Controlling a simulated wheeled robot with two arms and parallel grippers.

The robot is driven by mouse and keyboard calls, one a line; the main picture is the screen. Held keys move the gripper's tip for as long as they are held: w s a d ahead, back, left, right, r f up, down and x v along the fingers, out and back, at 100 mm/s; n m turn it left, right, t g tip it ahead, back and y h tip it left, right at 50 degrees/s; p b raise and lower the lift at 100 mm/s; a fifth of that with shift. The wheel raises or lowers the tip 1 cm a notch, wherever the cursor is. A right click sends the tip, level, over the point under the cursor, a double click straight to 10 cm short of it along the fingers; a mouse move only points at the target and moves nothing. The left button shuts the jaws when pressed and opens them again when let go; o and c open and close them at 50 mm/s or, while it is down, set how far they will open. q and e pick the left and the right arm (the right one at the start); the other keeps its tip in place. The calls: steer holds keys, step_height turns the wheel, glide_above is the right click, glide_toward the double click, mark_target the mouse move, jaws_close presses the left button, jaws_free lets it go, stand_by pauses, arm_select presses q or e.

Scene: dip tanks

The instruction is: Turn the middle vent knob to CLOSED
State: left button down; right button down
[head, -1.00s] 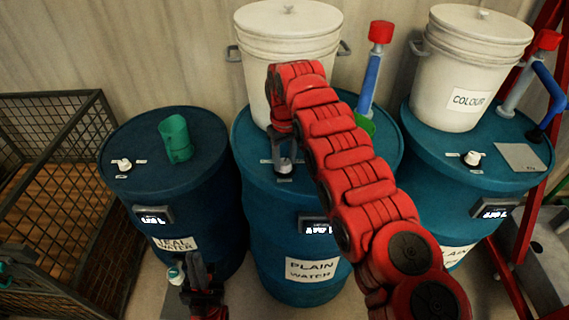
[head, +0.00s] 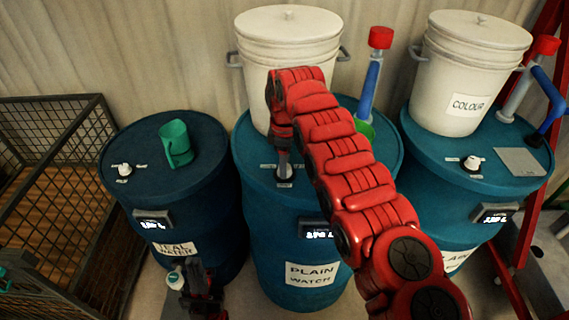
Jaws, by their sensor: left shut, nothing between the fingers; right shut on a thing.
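The middle drum, labelled PLAIN WATER (head: 313,273), is blue. Its vent knob sits on the lid in front of the white bucket; my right gripper (head: 285,170) comes down on it from above, shut on it. The fingers hide most of the knob, and its pointing direction cannot be read. Small white labels lie around it, too small to read. My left gripper (head: 197,285) is low at the front, shut and empty, in front of the teal drum (head: 190,215), away from the middle knob.
The left drum carries a white knob (head: 124,170) and a green cup (head: 177,142). The right drum has another knob (head: 472,163) and a COLOUR bucket (head: 466,75). A white bucket (head: 287,40) and red-topped blue tool (head: 371,85) stand behind. A wire cage (head: 60,190) is at left.

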steer(key=shift+n, duration=0.9)
steer(key=shift+c, duration=1.8)
jaws_free()
steer(key=shift+r, duration=0.55)
step_height(320, 180, up, 3)
steer(key=shift+r+p, duration=0.2)
steer(key=shift+p, duration=0.45)
step_height(320, 180, up, 13)
steer(key=p, duration=1.3)
